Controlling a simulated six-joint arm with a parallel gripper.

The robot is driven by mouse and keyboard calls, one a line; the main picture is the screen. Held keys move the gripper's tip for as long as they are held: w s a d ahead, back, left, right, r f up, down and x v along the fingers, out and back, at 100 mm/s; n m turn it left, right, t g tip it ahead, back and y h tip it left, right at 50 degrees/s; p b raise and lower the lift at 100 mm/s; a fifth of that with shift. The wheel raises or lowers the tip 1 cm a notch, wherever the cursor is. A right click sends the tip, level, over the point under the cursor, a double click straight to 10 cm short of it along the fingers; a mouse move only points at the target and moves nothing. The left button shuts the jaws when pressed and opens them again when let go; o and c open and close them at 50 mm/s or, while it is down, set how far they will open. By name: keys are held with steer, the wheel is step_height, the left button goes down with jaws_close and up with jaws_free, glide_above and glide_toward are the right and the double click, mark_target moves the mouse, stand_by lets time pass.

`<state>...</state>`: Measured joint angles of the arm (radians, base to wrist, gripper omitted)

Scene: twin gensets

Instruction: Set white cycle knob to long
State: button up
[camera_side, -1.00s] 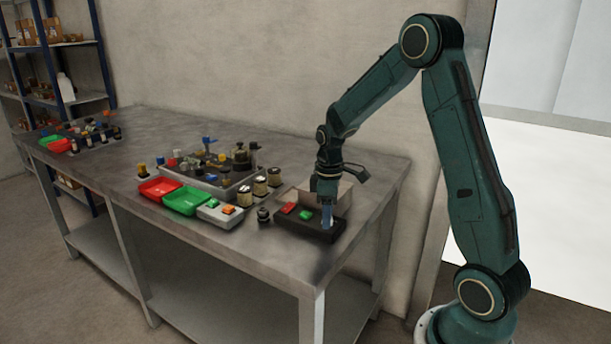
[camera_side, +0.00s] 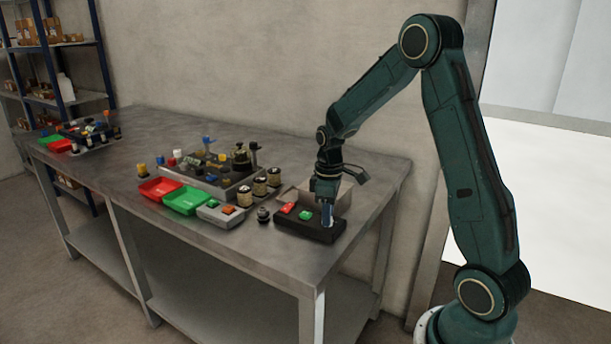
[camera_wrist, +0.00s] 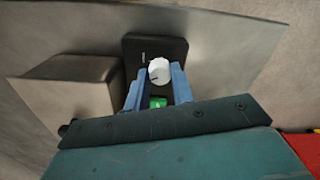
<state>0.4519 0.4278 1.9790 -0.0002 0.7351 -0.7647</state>
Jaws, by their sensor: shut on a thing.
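The white knob (camera_wrist: 159,70) stands on a black control box (camera_wrist: 158,45) in the wrist view. My gripper (camera_wrist: 160,75) has its two blue fingers on either side of the knob and is shut on it. A short dark mark shows on the knob's lower left part. A small pale marking, too small to read, is on the box left of the knob. In the side view, my gripper (camera_side: 327,221) points down at the right part of the black box (camera_side: 308,228), and its fingers hide the knob there.
The box carries a red button (camera_side: 288,208) and a green button (camera_side: 305,215). A beige block (camera_wrist: 70,98) stands beside it. To the left are a green tray (camera_side: 187,201), a red tray (camera_side: 158,188) and several jars (camera_side: 245,196). The table front is clear.

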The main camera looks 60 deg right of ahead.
steer(key=m, duration=1.1)
stand_by(0.6)
steer(key=o, duration=1)
steer(key=shift+r, duration=0.2)
step_height(320, 180, up, 14)
steer(key=shift+f, duration=0.2)
steer(key=shift+a, duration=0.1)
